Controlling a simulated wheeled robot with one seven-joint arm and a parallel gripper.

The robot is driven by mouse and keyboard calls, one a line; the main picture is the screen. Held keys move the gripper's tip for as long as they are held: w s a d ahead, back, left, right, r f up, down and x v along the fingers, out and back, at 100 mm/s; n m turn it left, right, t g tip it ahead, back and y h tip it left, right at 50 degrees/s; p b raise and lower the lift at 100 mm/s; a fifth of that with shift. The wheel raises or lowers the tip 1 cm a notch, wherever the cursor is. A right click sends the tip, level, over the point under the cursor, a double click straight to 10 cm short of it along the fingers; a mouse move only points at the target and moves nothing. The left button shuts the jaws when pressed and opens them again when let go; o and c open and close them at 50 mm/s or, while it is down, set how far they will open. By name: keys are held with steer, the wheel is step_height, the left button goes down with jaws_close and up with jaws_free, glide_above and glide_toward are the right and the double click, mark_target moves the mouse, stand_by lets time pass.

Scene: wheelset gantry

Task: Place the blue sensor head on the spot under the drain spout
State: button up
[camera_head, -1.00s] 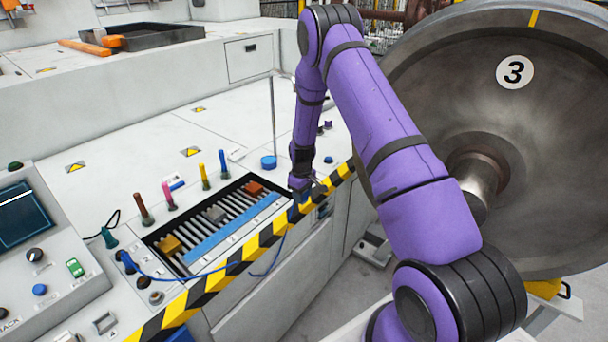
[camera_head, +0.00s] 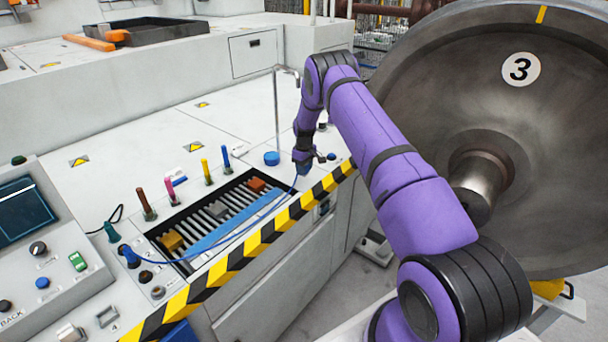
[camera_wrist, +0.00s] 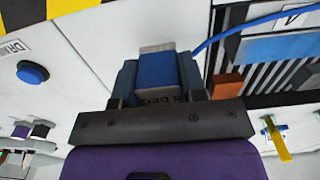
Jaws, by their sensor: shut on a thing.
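In the wrist view the sensor head (camera_wrist: 157,70) is a blue block with a grey end, between the two fingers. A blue cable (camera_head: 232,236) runs from it across the tray to the left; it also shows in the wrist view (camera_wrist: 240,29). The drain spout (camera_head: 276,110) is a thin upright pipe with a bent top, behind and left of my gripper. A blue disc (camera_head: 271,158) lies at its foot.
The slotted tray (camera_head: 200,252) holds an orange block (camera_head: 256,185) and a yellow block (camera_head: 171,240). Coloured pegs stand behind it. A blue button (camera_head: 331,157) sits right of my gripper, near a partly visible "DRAIN" label (camera_wrist: 15,48). A large wheel (camera_head: 550,150) stands at right.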

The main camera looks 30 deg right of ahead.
steer(key=shift+w+d, duration=0.15)
steer(key=shift+w, duration=0.15)
steer(key=shift+w+f, duration=0.1)
steer(key=shift+f, duration=1.65)
steer(key=shift+f, duration=0.15)
steer(key=o, duration=1)
